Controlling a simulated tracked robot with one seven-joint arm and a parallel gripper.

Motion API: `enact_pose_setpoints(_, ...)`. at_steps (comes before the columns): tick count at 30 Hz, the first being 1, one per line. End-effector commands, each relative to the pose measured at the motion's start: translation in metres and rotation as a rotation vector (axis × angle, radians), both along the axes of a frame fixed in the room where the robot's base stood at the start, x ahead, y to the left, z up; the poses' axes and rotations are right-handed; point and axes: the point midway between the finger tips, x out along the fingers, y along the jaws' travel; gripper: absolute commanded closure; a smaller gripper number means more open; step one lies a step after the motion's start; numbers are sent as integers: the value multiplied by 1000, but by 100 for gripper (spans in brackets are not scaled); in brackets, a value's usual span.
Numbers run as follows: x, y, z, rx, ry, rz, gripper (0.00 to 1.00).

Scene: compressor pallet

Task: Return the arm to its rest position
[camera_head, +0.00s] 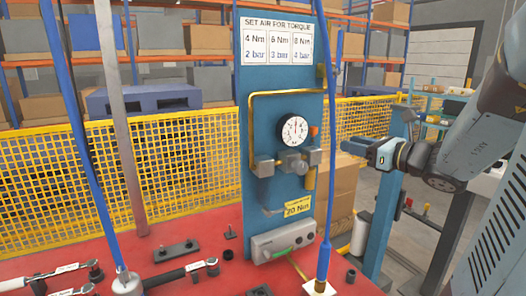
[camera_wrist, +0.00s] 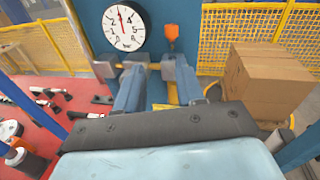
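My gripper (camera_head: 347,146) is in front of the right side of the blue panel (camera_head: 256,130), pointing left toward it. It appears apart from the regulator (camera_head: 291,162). In the wrist view, my gripper's two fingers (camera_wrist: 158,82) are spread, with panel showing between them and no object held. Their tips overlap the grey fittings below the gauge in that view; contact cannot be told. The round white gauge (camera_head: 294,131) has its needle pointing about straight up; it also shows in the wrist view (camera_wrist: 124,27). My arm reaches in from the right edge.
The red table (camera_head: 200,276) carries torque wrenches (camera_head: 182,274), small dark parts and a grey box (camera_head: 283,242) with buttons. Blue hoses hang at left and centre. A cardboard box (camera_head: 338,190) stands behind the panel. Yellow mesh fencing (camera_head: 180,165) runs behind; a blue post (camera_head: 383,225) stands below my gripper.

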Motion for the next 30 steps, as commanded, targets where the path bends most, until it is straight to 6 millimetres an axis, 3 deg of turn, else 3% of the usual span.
enact_pose_setpoints(9, -51, 77, -20, -460, -50, 333, 62)
enact_pose_setpoints(15, -90, 104, -38, -790, -125, 552, 62)
enact_pose_setpoints(22, -130, 113, -57, -1175, -240, 791, 62)
enact_pose_setpoints(30, -163, 98, -67, -1639, -406, 1056, 62)
